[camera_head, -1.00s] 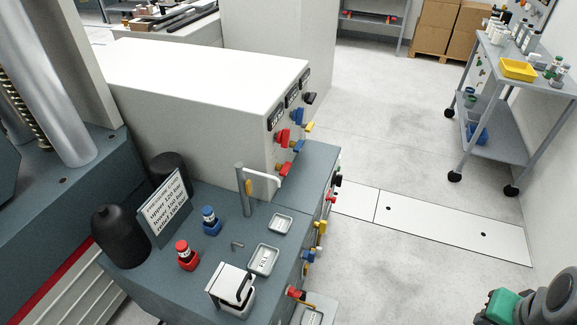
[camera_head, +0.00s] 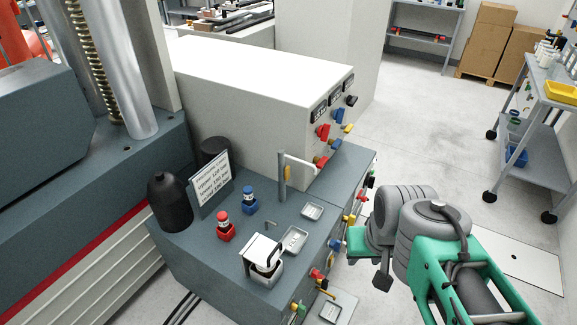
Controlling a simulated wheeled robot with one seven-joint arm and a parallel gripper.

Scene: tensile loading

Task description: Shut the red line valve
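Several red handles show, and I cannot tell which one is the red line valve. One red handle (camera_head: 323,132) is on the upper panel of the white cabinet, beside blue and yellow handles. Another red handle (camera_head: 320,162) is lower on that cabinet. A third red handle (camera_head: 316,273) sticks out from the lower front of the blue-grey bench, near a yellow lever. My grey and green arm is at the right, in front of the bench. Its dark end, seemingly my gripper (camera_head: 383,278), is right of these handles and apart from them. Its fingers are not clearly visible.
The bench top (camera_head: 190,262) holds a red bottle-like piece (camera_head: 224,228), a blue one (camera_head: 249,203), small trays (camera_head: 293,240), a sign (camera_head: 211,183) and black cylinders (camera_head: 170,203). A grey cart (camera_head: 548,145) stands at the right. Floor between cabinet and cart is clear.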

